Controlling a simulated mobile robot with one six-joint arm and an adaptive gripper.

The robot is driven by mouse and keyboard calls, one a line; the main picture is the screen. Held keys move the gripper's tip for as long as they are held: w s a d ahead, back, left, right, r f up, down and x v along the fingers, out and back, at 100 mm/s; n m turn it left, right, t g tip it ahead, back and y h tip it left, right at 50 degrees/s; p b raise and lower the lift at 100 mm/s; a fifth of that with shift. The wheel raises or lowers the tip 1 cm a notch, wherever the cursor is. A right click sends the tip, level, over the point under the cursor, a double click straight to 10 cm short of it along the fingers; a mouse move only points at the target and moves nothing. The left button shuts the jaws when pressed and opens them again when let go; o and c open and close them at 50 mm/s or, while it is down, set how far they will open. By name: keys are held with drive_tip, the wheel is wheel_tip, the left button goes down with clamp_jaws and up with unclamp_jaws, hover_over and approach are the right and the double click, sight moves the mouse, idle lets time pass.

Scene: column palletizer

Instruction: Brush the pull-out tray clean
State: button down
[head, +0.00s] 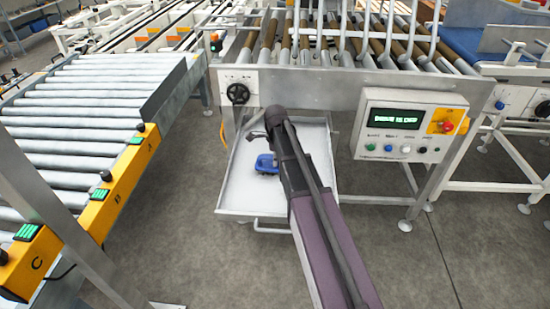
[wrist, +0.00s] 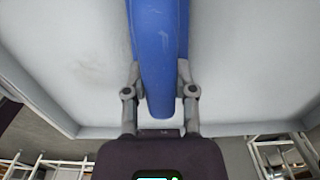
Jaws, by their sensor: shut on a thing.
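The pull-out tray (head: 240,190) is a shallow light-grey tray with a raised rim, pulled out below the roller conveyor. It also shows in the wrist view (wrist: 230,75), with a faint darker smudge left of the brush. My gripper (wrist: 160,85) is shut on the blue handle of the brush (wrist: 158,40). In the head view the blue brush (head: 267,163) shows just left of my arm, over the middle of the tray. My arm hides part of the tray's right side and most of my gripper. Whether the bristles touch the tray cannot be told.
A control box (head: 408,125) with a lit display and a red button sits right of the tray. A black handwheel (head: 238,94) is above the tray's left back corner. A roller conveyor (head: 85,90) with a yellow side panel stands left. Grey floor is clear in front.

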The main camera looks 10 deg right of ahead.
drive_tip(key=shift+s+a, duration=0.1)
drive_tip(key=shift+s, duration=0.1)
drive_tip(key=shift+s+a, duration=0.25)
drive_tip(key=shift+s, duration=0.5)
drive_tip(key=shift+s+a, duration=0.2)
drive_tip(key=shift+s, duration=0.5)
drive_tip(key=shift+s, duration=0.1)
drive_tip(key=shift+s+a+f, duration=0.1)
drive_tip(key=shift+s+a, duration=0.2)
drive_tip(key=shift+s, duration=0.5)
drive_tip(key=shift+s+a, duration=0.25)
drive_tip(key=shift+s, duration=0.5)
drive_tip(key=shift+s+a, duration=0.25)
drive_tip(key=shift+s, duration=0.55)
drive_tip(key=shift+s+a, duration=0.25)
drive_tip(key=shift+s, duration=0.55)
drive_tip(key=shift+s+a, duration=0.3)
drive_tip(key=shift+s, duration=0.55)
drive_tip(key=shift+s+a, duration=0.25)
drive_tip(key=shift+s, duration=0.55)
drive_tip(key=shift+d, duration=0.1)
